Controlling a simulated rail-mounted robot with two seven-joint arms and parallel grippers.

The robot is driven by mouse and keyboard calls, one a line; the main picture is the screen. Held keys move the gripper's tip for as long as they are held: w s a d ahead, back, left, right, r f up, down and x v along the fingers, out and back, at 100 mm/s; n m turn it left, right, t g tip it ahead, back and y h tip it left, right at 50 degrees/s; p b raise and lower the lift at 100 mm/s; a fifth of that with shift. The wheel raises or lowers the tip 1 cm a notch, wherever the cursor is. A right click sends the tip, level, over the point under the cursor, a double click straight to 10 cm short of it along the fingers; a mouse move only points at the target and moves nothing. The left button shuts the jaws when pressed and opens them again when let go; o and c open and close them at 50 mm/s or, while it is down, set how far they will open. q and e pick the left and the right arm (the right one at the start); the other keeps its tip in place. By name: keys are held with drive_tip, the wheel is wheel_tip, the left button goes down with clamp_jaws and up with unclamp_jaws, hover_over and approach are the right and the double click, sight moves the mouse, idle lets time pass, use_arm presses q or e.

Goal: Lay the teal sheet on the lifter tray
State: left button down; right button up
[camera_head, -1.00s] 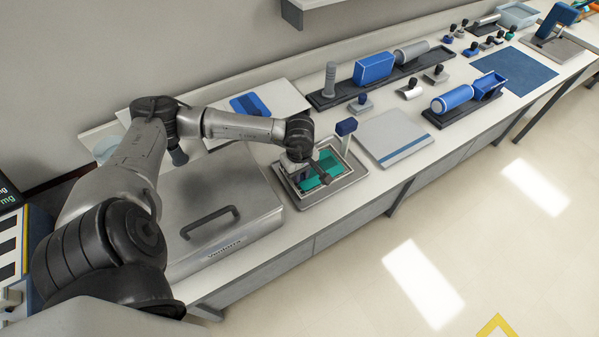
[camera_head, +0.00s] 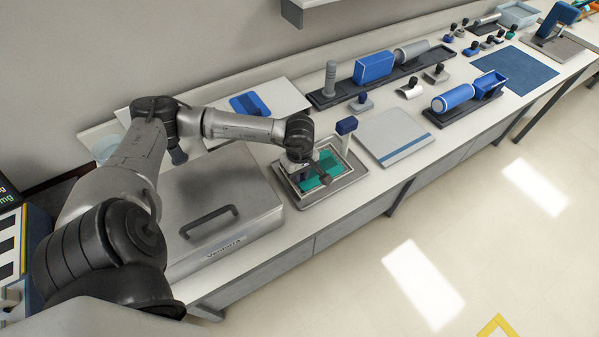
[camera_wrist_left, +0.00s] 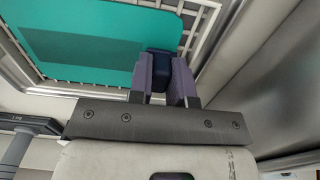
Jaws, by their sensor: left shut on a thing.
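The teal sheet (camera_head: 329,160) lies flat over or just above a light lifter tray frame, inside a grey metal tray (camera_head: 345,183). In the left wrist view the sheet (camera_wrist_left: 90,45) covers most of the lifter tray's white grid (camera_wrist_left: 207,40); I cannot tell whether it touches the grid. My left gripper (camera_head: 324,178) is low over the tray. Its two fingers (camera_wrist_left: 160,75) are shut on a dark blue block (camera_wrist_left: 158,62) at the sheet's edge. Whether the block is fixed to the sheet is unclear. My right gripper is not in view.
A steel lidded box (camera_head: 215,215) with a black handle stands left of the tray. A blue-topped post (camera_head: 346,126) rises by the tray's far side. A white board (camera_head: 395,137) lies to the right. Racks with blue and grey parts fill the bench beyond.

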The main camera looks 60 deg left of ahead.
use_arm(q)
drive_tip(key=c, duration=1.3)
unclamp_jaws()
drive_tip(key=o, duration=0.6)
drive_tip(key=shift+o, duration=0.2)
drive_tip(key=shift+r+p, duration=1.1)
drive_tip(key=shift+r, duration=0.7)
drive_tip(key=shift+r+p, duration=0.85)
drive_tip(key=shift+r, duration=0.85)
